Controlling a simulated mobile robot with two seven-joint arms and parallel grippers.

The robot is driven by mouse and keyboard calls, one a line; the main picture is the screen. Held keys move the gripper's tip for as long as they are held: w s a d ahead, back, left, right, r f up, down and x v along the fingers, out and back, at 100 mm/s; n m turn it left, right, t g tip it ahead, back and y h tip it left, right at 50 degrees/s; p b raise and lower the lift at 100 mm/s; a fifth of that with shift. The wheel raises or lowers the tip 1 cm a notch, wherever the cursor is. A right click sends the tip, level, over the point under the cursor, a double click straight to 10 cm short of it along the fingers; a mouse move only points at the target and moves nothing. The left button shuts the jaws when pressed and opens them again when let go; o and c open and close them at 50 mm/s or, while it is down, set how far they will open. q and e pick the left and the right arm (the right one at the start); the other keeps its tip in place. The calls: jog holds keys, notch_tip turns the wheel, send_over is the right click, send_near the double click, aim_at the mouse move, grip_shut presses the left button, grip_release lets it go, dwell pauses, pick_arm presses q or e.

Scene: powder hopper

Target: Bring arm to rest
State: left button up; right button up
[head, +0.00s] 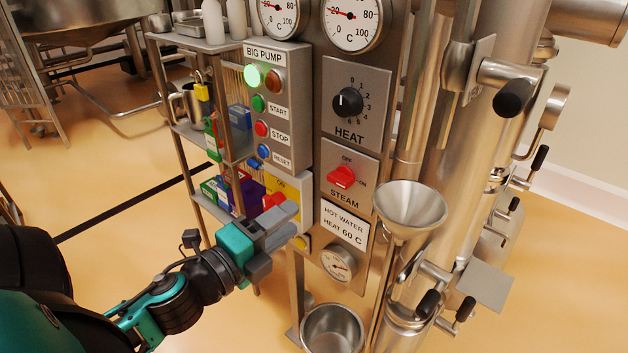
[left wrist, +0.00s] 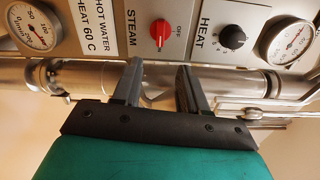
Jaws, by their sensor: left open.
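My left arm comes in from the lower left in the head view. Its teal and grey left gripper (head: 292,222) is in front of the lower part of the control panel, with its fingers pointing right. In the left wrist view the two grey fingers (left wrist: 160,78) stand apart with nothing between them. The gripper partly covers a yellow box with a red knob (head: 274,201). Whether it touches the box cannot be told. My right gripper is not in view.
The panel bears a HEAT knob (head: 347,102), a red STEAM switch (head: 341,177) and a BIG PUMP box (head: 264,54) with a lit green lamp. A steel funnel (head: 410,207) and a steel pot (head: 332,328) stand right of the gripper. A shelf rack (head: 183,128) stands behind. Open floor lies left.

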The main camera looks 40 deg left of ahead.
pick_arm(q)
jog(key=s+d+f+n+g, duration=0.1)
jog(key=d+f+n+g, duration=0.1)
jog(key=d+f+n, duration=0.2)
jog(key=s+d+f+n+g, duration=0.2)
jog(key=d+f+n, duration=0.2)
jog(key=f+n, duration=0.3)
jog(key=s+d+f+n+g+h, duration=0.1)
jog(key=d+f+n+g, duration=0.2)
jog(key=f, duration=0.9)
jog(key=d+n, duration=0.2)
jog(key=n, duration=0.1)
jog(key=shift+s+n+p, duration=0.2)
jog(key=shift+n+p, duration=0.1)
jog(key=shift+p, duration=0.05)
jog(key=shift+r, duration=0.1)
